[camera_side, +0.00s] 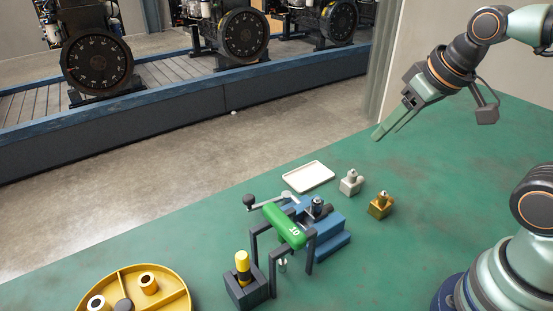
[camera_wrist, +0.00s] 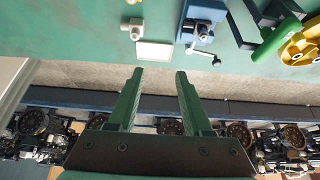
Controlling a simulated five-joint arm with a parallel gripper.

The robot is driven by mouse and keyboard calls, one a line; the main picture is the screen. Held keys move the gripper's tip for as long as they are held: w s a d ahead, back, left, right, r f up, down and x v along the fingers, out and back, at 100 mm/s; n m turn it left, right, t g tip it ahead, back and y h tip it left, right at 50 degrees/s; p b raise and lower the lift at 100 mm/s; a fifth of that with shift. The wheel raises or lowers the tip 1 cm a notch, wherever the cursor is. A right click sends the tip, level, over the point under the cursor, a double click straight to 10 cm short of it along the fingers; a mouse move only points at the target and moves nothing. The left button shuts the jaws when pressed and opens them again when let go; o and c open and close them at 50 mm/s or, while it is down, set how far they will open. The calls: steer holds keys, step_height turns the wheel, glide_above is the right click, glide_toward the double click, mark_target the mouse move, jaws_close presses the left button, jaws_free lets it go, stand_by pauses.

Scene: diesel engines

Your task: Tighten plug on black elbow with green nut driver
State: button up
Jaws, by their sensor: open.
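The green nut driver (camera_side: 284,226), marked 10, lies across a dark stand with its metal tip hanging below; its green handle (camera_wrist: 278,36) also shows in the wrist view. Behind it, a blue vise (camera_side: 330,240) holds a dark part, seemingly the black elbow (camera_side: 326,211), with a metal piece, perhaps the plug (camera_side: 317,203), on top. The vise (camera_wrist: 205,10) shows at the top of the wrist view. My gripper (camera_side: 390,134) is open and empty, high above the table and up and right of the driver. Its two green fingers (camera_wrist: 160,75) are apart with nothing between them.
A white tray (camera_side: 308,178), a silver block (camera_side: 351,186) and a brass block (camera_side: 379,209) stand behind the vise. A yellow divided tray (camera_side: 184,291) and a dark block with a yellow-topped tool (camera_side: 243,262) are at front left.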

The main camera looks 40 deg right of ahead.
steer(key=o, duration=0.3)
steer(key=shift+o, duration=1.3)
steer(key=shift+w+a, duration=0.1)
steer(key=shift+a, duration=0.1)
steer(key=g, duration=0.6)
glide_above(284, 220)
steer(key=shift+f, duration=5.55)
jaws_close()
